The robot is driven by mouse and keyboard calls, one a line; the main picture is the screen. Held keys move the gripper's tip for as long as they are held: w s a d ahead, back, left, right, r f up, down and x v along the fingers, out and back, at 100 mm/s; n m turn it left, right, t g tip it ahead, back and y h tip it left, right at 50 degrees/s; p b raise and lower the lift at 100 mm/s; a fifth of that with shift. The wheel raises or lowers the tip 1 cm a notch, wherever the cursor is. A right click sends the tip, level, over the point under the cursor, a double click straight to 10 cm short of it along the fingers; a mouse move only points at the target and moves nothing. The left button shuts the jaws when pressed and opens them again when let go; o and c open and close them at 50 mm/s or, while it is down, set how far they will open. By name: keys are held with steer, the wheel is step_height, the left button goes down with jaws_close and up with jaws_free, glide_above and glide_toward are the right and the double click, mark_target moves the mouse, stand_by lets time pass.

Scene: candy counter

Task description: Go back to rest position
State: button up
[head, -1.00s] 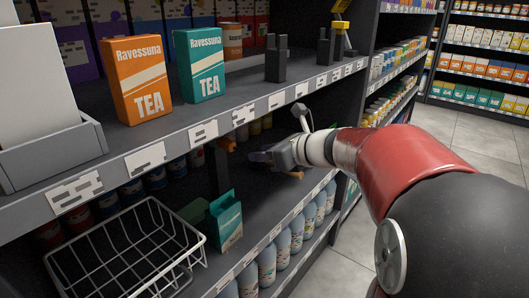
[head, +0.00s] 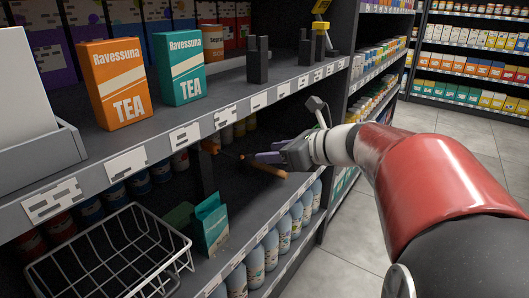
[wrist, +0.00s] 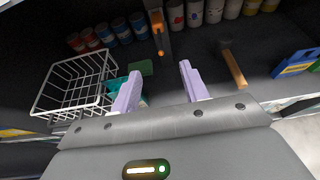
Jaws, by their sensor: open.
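My gripper (head: 252,157) is at the opening between the upper and lower shelves in the head view. Its two pale purple fingers are spread apart with nothing between them in the wrist view (wrist: 158,84). My arm reaches in from the right. A teal carton (head: 211,224) stands on the lower shelf, left of and below my gripper, apart from it. Part of it shows behind the left finger in the wrist view.
A white wire basket (head: 112,262) sits at lower left, also in the wrist view (wrist: 75,87). The upper shelf edge (head: 186,136) runs above my gripper. The aisle floor (head: 354,232) is clear.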

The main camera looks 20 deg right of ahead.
stand_by(0.4)
steer(key=s+a+f+n+g+h, duration=0.3)
steer(key=s+a+f+n+g, duration=0.35)
steer(key=s+n, duration=0.75)
steer(key=s+f+n+t+h, duration=0.1)
steer(key=s+f+n+h, duration=0.4)
steer(key=n, duration=0.9)
steer(key=shift+s+d+f+n, duration=0.35)
steer(key=shift+s+n, duration=0.05)
steer(key=shift+s, duration=0.55)
